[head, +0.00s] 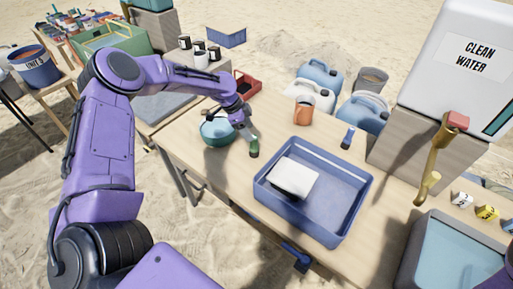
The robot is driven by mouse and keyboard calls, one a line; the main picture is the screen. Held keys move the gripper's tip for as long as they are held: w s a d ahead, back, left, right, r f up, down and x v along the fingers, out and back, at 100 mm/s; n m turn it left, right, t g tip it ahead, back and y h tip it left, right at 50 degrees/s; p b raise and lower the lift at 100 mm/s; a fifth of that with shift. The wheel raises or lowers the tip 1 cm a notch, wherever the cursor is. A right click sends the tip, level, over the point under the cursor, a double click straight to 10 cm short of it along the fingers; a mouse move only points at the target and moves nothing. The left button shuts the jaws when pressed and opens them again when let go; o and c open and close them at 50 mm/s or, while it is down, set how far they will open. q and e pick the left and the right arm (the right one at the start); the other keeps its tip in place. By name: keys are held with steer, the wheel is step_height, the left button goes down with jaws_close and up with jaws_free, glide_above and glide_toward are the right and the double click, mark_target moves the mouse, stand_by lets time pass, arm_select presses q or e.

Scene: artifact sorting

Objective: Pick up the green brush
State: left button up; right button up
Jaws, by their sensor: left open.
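The green brush (254,149) stands on the wooden table, left of the blue tub; it is small in the picture, with a dark green lower part and a paler top. My left gripper (245,129) is open, just above and to the left of the brush, with its fingers pointing down. The fingers overlap the area by the brush's top, and I cannot tell whether they touch it. My right gripper is not in view.
A teal bowl (214,138) sits left of my left gripper. A blue tub (357,199) holding a white block (293,178) stands to the right.

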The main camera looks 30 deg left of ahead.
mark_target(256, 141)
arm_select(q)
steer(key=p+x, duration=0.1)
steer(key=x, duration=0.7)
steer(key=shift+a, duration=0.15)
steer(key=c, duration=1)
steer(key=shift+o, duration=0.2)
steer(key=shift+r, duration=0.1)
